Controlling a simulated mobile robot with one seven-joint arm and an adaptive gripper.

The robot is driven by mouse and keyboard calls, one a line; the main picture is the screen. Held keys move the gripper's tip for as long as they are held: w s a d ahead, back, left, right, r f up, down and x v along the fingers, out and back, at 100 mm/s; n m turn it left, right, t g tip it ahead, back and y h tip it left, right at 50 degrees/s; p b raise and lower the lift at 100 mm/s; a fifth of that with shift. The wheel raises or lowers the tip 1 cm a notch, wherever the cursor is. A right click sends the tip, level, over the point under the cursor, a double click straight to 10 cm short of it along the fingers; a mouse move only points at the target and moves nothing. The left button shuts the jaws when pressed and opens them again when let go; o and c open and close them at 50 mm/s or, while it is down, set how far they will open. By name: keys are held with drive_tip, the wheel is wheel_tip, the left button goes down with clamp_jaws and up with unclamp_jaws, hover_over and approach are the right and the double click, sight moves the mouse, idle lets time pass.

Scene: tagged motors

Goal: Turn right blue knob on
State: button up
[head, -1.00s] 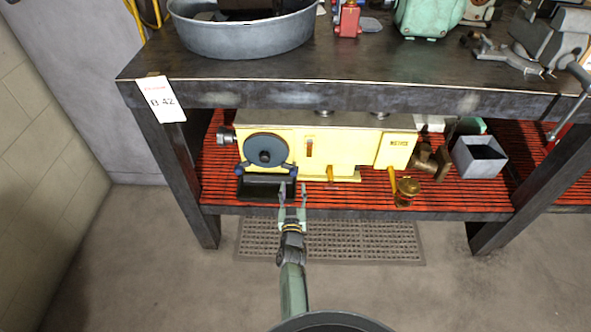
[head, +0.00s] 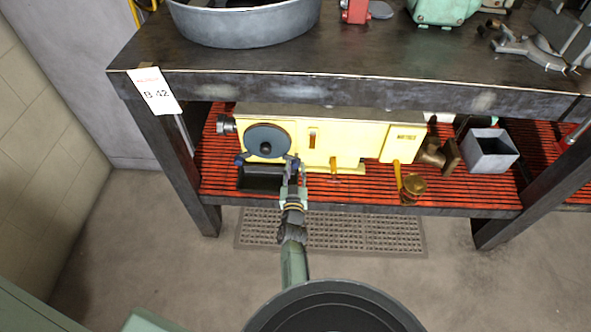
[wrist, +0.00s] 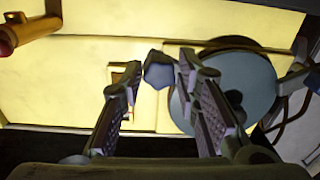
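The yellow motor (head: 350,138) sits on the red slatted shelf under the bench, with a round blue-grey disc (head: 266,141) on its front. The right blue knob (wrist: 159,70) shows in the wrist view beside the disc; in the head view my gripper largely covers it. The left blue knob (head: 239,160) is at the disc's other side and shows at the wrist view's right edge (wrist: 313,82). My gripper (head: 295,166) is open at the motor's front. In the wrist view its fingertips (wrist: 160,72) lie either side of the right blue knob; contact cannot be told.
The bench top (head: 370,62) overhangs the shelf (head: 460,190). A black tray (head: 262,178) sits below the disc. A brass part (head: 413,186) and a grey box (head: 489,150) stand to the right. The floor in front is clear except for a grated mat (head: 350,232).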

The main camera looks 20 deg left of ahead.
clamp_jaws()
drive_tip(key=shift+m+b, duration=0.35)
drive_tip(key=shift+m, duration=0.35)
drive_tip(key=shift+o, duration=2.2)
unclamp_jaws()
drive_tip(key=shift+s, duration=0.1)
drive_tip(key=v, duration=0.7)
